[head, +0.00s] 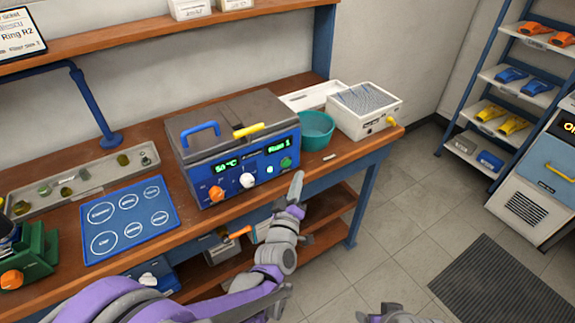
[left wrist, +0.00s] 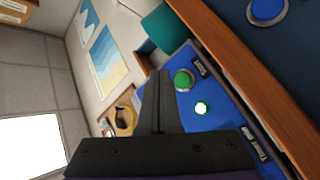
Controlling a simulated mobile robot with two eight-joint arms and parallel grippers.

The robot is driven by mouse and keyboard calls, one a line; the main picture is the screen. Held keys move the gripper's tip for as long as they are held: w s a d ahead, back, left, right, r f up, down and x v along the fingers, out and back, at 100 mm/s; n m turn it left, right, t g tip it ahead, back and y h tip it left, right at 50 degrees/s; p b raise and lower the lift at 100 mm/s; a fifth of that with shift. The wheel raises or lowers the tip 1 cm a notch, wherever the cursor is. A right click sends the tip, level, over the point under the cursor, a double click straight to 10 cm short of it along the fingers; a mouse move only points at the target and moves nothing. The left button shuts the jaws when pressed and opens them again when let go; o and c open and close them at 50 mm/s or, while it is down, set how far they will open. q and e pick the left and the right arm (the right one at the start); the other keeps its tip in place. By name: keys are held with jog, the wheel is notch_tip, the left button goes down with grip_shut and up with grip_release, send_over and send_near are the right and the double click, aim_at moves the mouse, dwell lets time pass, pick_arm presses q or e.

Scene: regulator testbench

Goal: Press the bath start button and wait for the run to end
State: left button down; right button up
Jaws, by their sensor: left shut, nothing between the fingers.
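The bath (head: 238,140) is a grey-lidded box with a blue front panel, standing on the bench. Its green displays read 50 °C and what looks like "Runs 1". A round green button (head: 285,162) sits at the panel's right; in the left wrist view a green button (left wrist: 183,80) shows close to the fingers, with a bright white-green light (left wrist: 202,108) beside it. My left gripper (head: 297,184) is shut and empty, just in front of the panel's right end, fingers pointing up. Its shut fingers (left wrist: 160,100) show in the wrist view; contact with the button cannot be told. My right gripper's fingers are not seen.
A teal bowl (head: 316,130) and a white box (head: 364,110) stand right of the bath. A blue mat with circles (head: 130,218) and a tray of small parts (head: 80,180) lie left.

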pick_arm(q)
jog(key=shift+s+d, duration=0.7)
jog(key=shift+s, duration=0.3)
jog(key=s+a+m+g+y+p, duration=0.1)
jog(key=s+a+g, duration=0.3)
jog(key=s, duration=0.5)
jog(key=s+a+m+g+y+p, duration=0.1)
jog(key=s+a+m+g+p, duration=0.3)
jog(key=s+a, duration=0.4)
jog(key=s+a+f+m+g+y+p, duration=0.1)
jog(key=s+a+m+g+p, duration=0.1)
jog(key=s+a+g, duration=0.3)
jog(key=s+a, duration=0.1)
jog(key=s, duration=0.3)
jog(key=shift+s+m, duration=0.35)
jog(key=shift+m, duration=0.05)
dwell(4.0)
